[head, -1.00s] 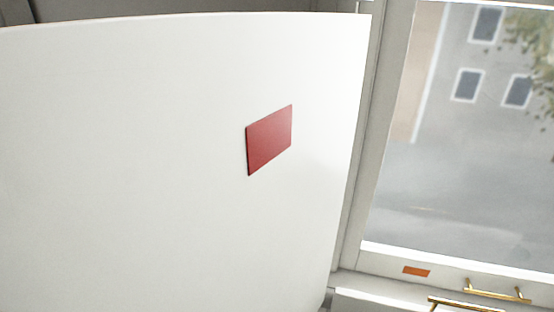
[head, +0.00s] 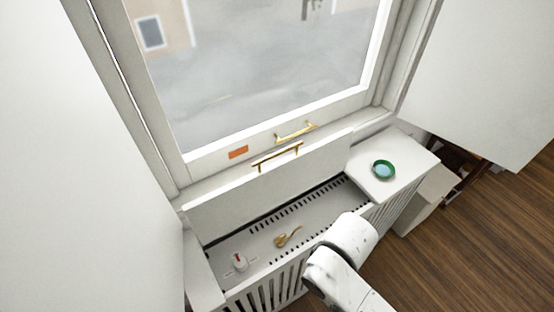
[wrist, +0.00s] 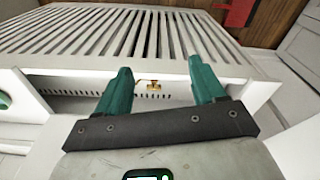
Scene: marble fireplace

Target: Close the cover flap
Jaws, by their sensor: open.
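The cover flap (head: 280,180) is a white panel with a brass handle (head: 278,156) at its top edge. In the head view it stands raised below the window, at the back of an open compartment (head: 250,246) in the slatted white radiator cover. My arm shows in front of the cover's right part in the head view, and hides some of it. My gripper (wrist: 160,78) shows in the wrist view with two green fingers spread wide and nothing between them. It faces the slatted front and the open compartment. The flap cannot be made out in the wrist view.
Inside the compartment lie a brass object (head: 287,237) and a small red-and-white valve (head: 239,262). A green dish (head: 383,170) sits on the fixed white top at right. Another brass handle (head: 295,131) is on the window sash. White panels stand at both sides; wood floor is at right.

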